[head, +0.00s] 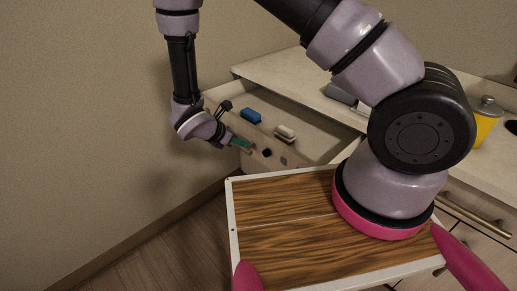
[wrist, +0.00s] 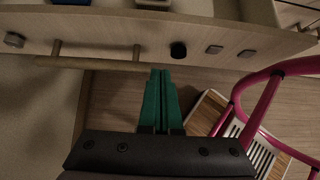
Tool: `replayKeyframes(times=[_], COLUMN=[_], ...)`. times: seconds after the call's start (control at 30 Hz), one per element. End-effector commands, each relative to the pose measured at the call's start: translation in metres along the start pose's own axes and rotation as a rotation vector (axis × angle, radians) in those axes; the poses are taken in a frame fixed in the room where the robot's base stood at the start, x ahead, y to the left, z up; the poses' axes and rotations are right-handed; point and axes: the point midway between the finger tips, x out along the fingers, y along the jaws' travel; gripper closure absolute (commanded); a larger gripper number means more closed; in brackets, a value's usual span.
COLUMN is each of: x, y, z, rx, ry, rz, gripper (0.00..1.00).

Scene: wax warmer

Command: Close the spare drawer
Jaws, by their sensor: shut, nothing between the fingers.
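The spare drawer stands pulled open from the cabinet in the head view. Its pale wooden front panel (head: 290,157) faces my side, and the panel also shows in the wrist view (wrist: 215,38). A bar handle (wrist: 95,63) on two posts sticks out from the panel. My gripper (head: 247,147) is shut and empty in front of the panel. In the wrist view, its green fingers (wrist: 160,73) are pressed together just right of the handle's right post. I cannot tell whether the fingertips touch the panel.
Inside the drawer lie a blue block (head: 250,115) and a pale block (head: 285,132). The cabinet top (head: 285,72) holds a grey object (head: 340,93) and a yellow container (head: 484,126) with a grey lid. A wall bounds the left side.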

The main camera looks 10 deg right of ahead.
Motion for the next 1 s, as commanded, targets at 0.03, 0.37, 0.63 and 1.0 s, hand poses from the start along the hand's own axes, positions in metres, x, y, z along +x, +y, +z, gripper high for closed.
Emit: replayKeyframes(times=[0.03, 0.37, 0.63, 1.0], x=[0.004, 0.057, 0.093, 0.1], y=[0.0, -0.001, 0.0, 0.0], z=[-0.002, -0.001, -0.001, -0.001], rx=[-0.008, -0.005, -0.005, -0.003], ry=[-0.002, -0.002, -0.002, 0.0], rz=[0.001, -0.002, 0.0, 0.001], gripper=[1.0, 1.0, 1.0, 1.0])
